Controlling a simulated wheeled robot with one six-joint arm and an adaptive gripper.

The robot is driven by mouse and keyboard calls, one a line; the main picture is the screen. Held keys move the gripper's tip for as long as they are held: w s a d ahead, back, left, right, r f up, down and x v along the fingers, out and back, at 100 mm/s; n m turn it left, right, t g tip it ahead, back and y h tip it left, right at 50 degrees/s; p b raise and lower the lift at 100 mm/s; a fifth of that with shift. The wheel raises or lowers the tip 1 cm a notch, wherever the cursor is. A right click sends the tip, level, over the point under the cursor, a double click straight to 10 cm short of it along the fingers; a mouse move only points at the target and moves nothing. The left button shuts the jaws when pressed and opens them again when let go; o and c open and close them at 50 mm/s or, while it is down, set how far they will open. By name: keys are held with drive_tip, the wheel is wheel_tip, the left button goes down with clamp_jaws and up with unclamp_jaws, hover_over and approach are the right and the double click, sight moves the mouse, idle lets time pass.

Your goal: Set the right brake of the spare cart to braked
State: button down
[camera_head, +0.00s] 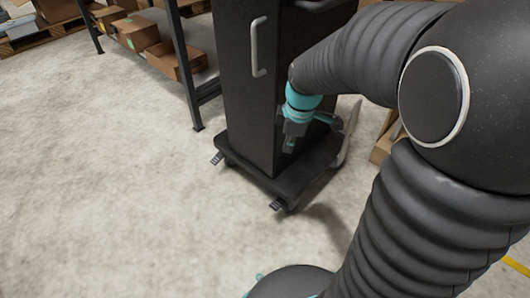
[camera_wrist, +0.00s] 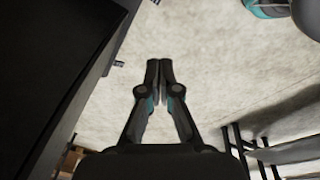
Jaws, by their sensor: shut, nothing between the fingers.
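The dark cart (camera_head: 251,75) stands upright on a low black wheeled base (camera_head: 277,182). A small brake pedal (camera_head: 277,204) sticks out at the base's near right corner, and another pedal (camera_head: 217,158) at its left corner. I cannot tell whether either pedal is up or down. In the wrist view, the cart (camera_wrist: 50,65) fills the left side, with one pedal (camera_wrist: 119,63) beside the fingers and another (camera_wrist: 156,2) cut by the top edge. My gripper (camera_head: 289,148) is shut and empty, above the base in the head view. Its fingertips (camera_wrist: 160,64) meet in the wrist view.
A metal rack (camera_head: 184,65) with cardboard boxes (camera_head: 137,34) stands behind the cart to the left. Its legs (camera_wrist: 236,150) show at lower right in the wrist view. A pale panel (camera_head: 347,132) is behind the cart at right. The concrete floor (camera_head: 110,190) in front is clear.

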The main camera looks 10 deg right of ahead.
drive_tip(key=w+f+n+g+b, duration=0.15)
drive_tip(key=w+f+n, duration=0.35)
drive_tip(key=f, duration=0.5)
drive_tip(key=n+g+y+b, duration=0.1)
drive_tip(key=n+g, duration=0.1)
drive_tip(key=n, duration=0.4)
hover_over(276, 205)
drive_tip(key=w+d, duration=0.2)
drive_tip(key=d, duration=0.1)
drive_tip(key=w+d+x, duration=0.2)
drive_tip(key=x, duration=1)
drive_tip(key=shift+a+f, duration=0.15)
drive_tip(key=shift+f, duration=0.5)
drive_tip(key=shift+s, duration=0.1)
drive_tip(key=b+x, duration=0.1)
drive_tip(key=x, duration=1.3)
drive_tip(key=shift+b, duration=0.3)
